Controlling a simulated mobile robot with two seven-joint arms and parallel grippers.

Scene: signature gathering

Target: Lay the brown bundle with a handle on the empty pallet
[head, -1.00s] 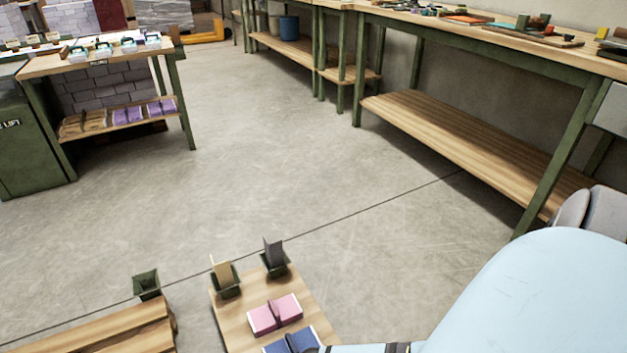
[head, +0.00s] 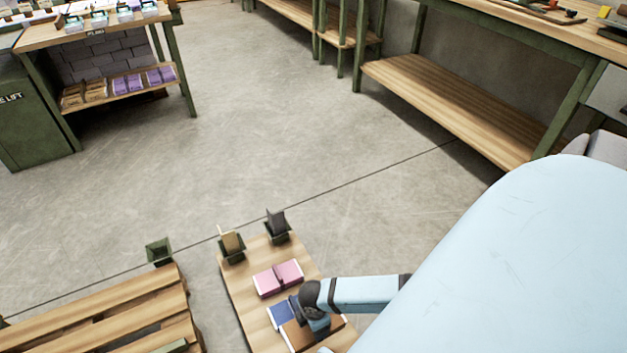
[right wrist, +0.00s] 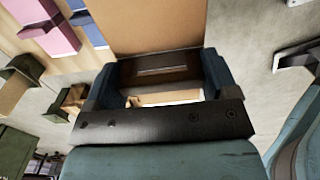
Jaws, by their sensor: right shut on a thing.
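The brown bundle (head: 304,337) is at the front of a wooden board, partly hidden by my right gripper (head: 318,322). In the right wrist view, the right gripper (right wrist: 160,82) is shut on the dark handle of the brown bundle (right wrist: 150,25), with a finger at either side. I cannot tell whether the bundle still touches the board. A slatted wooden pallet (head: 112,303) lies on the floor at the lower left, and its visible part is bare. My left gripper is not in view.
The board (head: 238,290) also holds a pink bundle (head: 278,278), a blue bundle (head: 282,313) and two small holders with tan and dark cards. A green holder (head: 159,251) stands behind the pallet. A gap of floor separates board and pallet. Workbenches stand farther back.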

